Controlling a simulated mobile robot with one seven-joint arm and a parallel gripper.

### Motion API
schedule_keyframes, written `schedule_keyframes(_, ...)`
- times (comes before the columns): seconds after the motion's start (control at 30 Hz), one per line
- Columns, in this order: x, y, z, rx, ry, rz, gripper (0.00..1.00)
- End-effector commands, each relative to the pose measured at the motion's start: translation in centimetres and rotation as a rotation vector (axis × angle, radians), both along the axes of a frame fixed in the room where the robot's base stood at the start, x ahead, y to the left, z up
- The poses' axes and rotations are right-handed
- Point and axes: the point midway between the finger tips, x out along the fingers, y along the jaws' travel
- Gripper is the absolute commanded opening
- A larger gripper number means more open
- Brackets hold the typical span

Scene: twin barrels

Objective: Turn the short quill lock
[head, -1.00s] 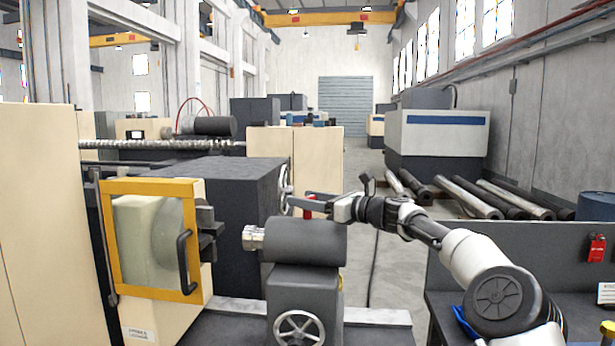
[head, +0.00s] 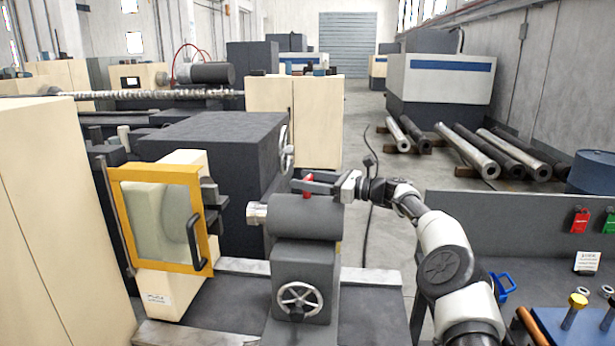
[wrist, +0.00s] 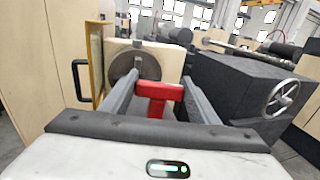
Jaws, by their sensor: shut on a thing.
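The short quill lock is a small red handle (head: 308,186) on top of the dark grey tailstock (head: 305,214). In the wrist view the red lock (wrist: 158,100) is T-shaped, with a bar across the top and a stem below. My gripper (head: 303,184) reaches in from the right, just above the tailstock barrel. In the wrist view my gripper (wrist: 160,82) has its two grey fingers on either side of the red bar, shut on it. The fingers hide part of the lock in the head view. The silver quill (head: 257,213) sticks out at the tailstock's left end.
A handwheel (head: 300,300) is on the tailstock's front. A yellow-framed guard door (head: 160,170) stands to the left, and a dark machine block (head: 215,140) behind. A bench (head: 560,322) with tools is at the lower right. The floor right of the tailstock is open.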

Motion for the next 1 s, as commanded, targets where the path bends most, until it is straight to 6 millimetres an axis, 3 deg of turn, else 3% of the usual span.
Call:
schedule_keyframes(0.2,-0.1,0.2,-0.1,-0.001,0.000,0.003,0.32)
schedule_keyframes(0.23,-0.1,0.2,-0.1,-0.001,0.000,0.003,0.56)
schedule_keyframes(0.33,-0.1,0.2,-0.1,-0.001,0.000,0.003,0.73)
schedule_keyframes(0.73,-0.1,-0.7,-0.1,0.000,0.000,-0.001,0.73)
schedule_keyframes(1.0,-1.6,-5.8,-0.3,-0.002,0.002,-0.002,0.73)
